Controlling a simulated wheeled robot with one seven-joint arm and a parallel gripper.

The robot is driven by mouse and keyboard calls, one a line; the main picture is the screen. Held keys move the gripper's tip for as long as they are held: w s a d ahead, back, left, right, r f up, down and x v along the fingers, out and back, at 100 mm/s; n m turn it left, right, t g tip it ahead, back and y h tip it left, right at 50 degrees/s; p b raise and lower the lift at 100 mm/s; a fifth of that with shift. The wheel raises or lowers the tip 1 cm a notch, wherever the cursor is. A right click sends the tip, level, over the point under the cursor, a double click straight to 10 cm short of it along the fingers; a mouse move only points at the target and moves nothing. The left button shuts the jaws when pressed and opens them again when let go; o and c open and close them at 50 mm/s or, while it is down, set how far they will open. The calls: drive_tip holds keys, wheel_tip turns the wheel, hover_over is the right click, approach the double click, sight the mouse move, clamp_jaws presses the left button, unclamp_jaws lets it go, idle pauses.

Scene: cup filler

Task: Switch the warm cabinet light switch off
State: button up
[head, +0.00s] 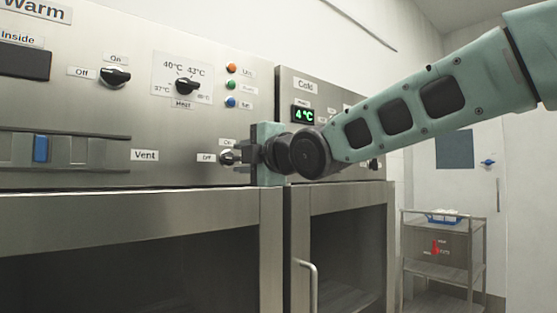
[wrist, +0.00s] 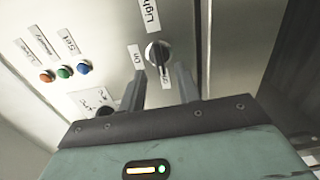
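The warm cabinet's light switch (head: 227,157) is a dark rotary knob low on the right of the warm panel, with an "Off" label to its left and an "On" label above. In the wrist view the knob (wrist: 158,53) sits below a "Light" label (wrist: 150,14). My gripper (head: 239,155) is right in front of it. In the wrist view my gripper (wrist: 160,78) is open, with one finger toward each side of the knob. I cannot tell whether the fingers touch it, nor clearly which way it points.
Above are an On/Off knob (head: 115,76), a heat dial (head: 187,86) and several coloured buttons (head: 231,87). A vent slider (head: 41,148) is at left. The cold cabinet (head: 303,89) adjoins at right, partly behind my arm. A trolley (head: 443,248) stands farther right.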

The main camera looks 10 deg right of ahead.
drive_tip(key=b+v, duration=0.1)
drive_tip(key=v, duration=1.2)
drive_tip(key=shift+s+d+b, duration=0.25)
drive_tip(key=shift+b, duration=0.15)
drive_tip(key=s+f+m+g+h+p, duration=0.3)
drive_tip(key=s+f+m+g, duration=0.15)
drive_tip(key=f, duration=0.55)
drive_tip(key=s+f+m+g+h+p, duration=0.25)
drive_tip(key=f+m, duration=0.25)
drive_tip(key=f, duration=0.6)
drive_tip(key=s+d+f+m+g+h+p, duration=0.1)
drive_tip(key=s+d+f+m+g+h, duration=0.1)
drive_tip(key=s+f, duration=0.4)
drive_tip(key=s+d+f+m+g+h+p, duration=0.2)
drive_tip(key=s+d+f+m+g, duration=0.2)
drive_tip(key=s, duration=0.7)
drive_tip(key=shift+s+d+f+m+g, duration=0.25)
drive_tip(key=shift+d+f+m+g, duration=0.15)
drive_tip(key=shift+f+m+g, duration=0.6)
drive_tip(key=shift+w+r, duration=0.1)
drive_tip(key=shift+w, duration=0.05)
